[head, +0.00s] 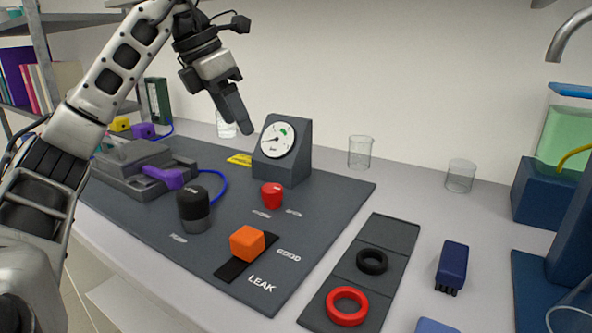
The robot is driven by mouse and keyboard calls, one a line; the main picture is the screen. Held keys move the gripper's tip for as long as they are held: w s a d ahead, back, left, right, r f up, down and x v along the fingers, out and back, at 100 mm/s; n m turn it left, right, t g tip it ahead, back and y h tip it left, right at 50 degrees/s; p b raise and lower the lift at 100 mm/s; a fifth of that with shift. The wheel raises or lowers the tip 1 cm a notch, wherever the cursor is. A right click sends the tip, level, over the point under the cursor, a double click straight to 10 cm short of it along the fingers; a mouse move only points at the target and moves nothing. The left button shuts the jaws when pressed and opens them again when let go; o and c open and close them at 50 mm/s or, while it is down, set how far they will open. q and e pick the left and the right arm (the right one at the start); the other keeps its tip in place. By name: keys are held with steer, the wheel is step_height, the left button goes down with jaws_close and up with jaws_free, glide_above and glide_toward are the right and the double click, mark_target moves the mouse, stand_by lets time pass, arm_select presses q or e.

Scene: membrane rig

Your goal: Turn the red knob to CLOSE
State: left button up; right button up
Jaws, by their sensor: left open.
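The red knob (272,195) sits on the dark panel (330,196), in front of the pressure gauge (278,140). Small labels lie on both sides of its base, too small to read. My left gripper (240,115) hangs above the panel, up and to the left of the knob and beside the gauge. It is open, empty and clear of the knob. My right gripper is not in view.
A black knob (194,209) and an orange block (247,242) near GOOD and LEAK stand in front. A grey clamp rig (140,165) is left. A tray (385,237) with black and red rings is right. Glass beakers (360,152) stand behind.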

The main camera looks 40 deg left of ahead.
arm_select(q)
steer(key=b, duration=0.4)
glide_toward(270, 187)
steer(key=x, duration=0.7)
steer(key=shift+d+f, duration=0.1)
steer(key=shift+f, duration=0.15)
steer(key=shift+w+f, duration=0.25)
steer(key=shift+f, duration=0.35)
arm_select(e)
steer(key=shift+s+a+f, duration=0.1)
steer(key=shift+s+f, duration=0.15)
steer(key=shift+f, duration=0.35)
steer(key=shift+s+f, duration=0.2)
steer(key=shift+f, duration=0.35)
arm_select(q)
steer(key=c, duration=1)
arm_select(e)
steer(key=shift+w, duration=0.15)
